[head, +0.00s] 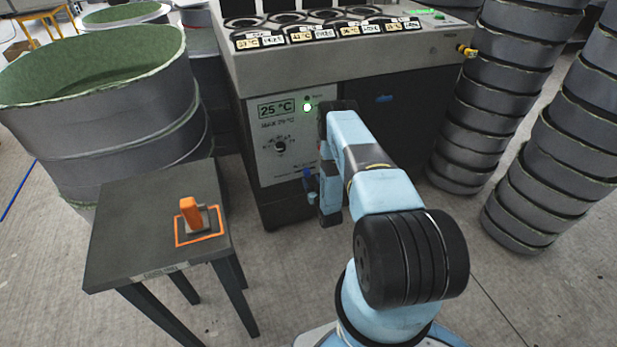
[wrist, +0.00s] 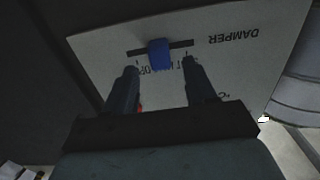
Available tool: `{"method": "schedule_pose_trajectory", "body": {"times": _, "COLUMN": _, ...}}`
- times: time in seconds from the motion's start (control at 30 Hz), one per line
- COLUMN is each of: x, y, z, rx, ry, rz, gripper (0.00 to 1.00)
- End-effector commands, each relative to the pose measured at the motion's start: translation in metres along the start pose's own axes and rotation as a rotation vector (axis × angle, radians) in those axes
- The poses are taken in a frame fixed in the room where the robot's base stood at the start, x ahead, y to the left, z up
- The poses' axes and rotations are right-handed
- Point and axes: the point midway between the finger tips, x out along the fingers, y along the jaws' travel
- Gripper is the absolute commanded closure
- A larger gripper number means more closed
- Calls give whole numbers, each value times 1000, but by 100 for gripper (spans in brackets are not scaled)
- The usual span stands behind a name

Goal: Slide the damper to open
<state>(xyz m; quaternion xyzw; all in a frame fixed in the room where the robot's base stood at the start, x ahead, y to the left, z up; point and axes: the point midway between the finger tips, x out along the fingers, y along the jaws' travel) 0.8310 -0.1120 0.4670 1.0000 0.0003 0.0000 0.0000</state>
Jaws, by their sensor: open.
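The damper is a blue slider knob (wrist: 159,52) in a dark horizontal slot on a pale panel (wrist: 225,60) marked DAMPER, which appears upside down in the wrist view. The knob sits near the middle of the slot, slightly left in that view. Small lettering below the slot is partly hidden and I cannot read it fully. My gripper (wrist: 160,68) is open, its two fingers apart on either side of the knob's line, with the tips just short of the slot. I cannot tell whether they touch the panel. In the head view my gripper (head: 311,184) is at the panel's lower right.
The grey machine (head: 350,60) has a 25 °C display (head: 276,109) and a dial (head: 281,146). A dark side table (head: 125,225) with an orange-handled thing (head: 190,211) stands left. Large round moulds stand left (head: 95,120) and in stacks right (head: 500,110).

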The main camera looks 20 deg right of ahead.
Motion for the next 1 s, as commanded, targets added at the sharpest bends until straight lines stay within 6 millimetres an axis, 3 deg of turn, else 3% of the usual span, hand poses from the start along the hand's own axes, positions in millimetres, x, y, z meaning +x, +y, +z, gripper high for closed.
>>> {"method": "schedule_pose_trajectory", "body": {"times": 0.1, "x": 18, "y": 0, "z": -1, "rx": 0, "ry": 2, "rz": 0, "gripper": 45}}
{"method": "schedule_pose_trajectory", "body": {"times": 0.3, "x": 36, "y": 0, "z": 0, "rx": 0, "ry": 0, "rz": 0, "gripper": 45}}
{"method": "schedule_pose_trajectory", "body": {"times": 0.7, "x": 41, "y": 0, "z": 0, "rx": 0, "ry": -1, "rz": 0, "gripper": 46}}
{"method": "schedule_pose_trajectory", "body": {"times": 1.0, "x": 41, "y": 0, "z": 0, "rx": 0, "ry": -1, "rz": 0, "gripper": 74}}
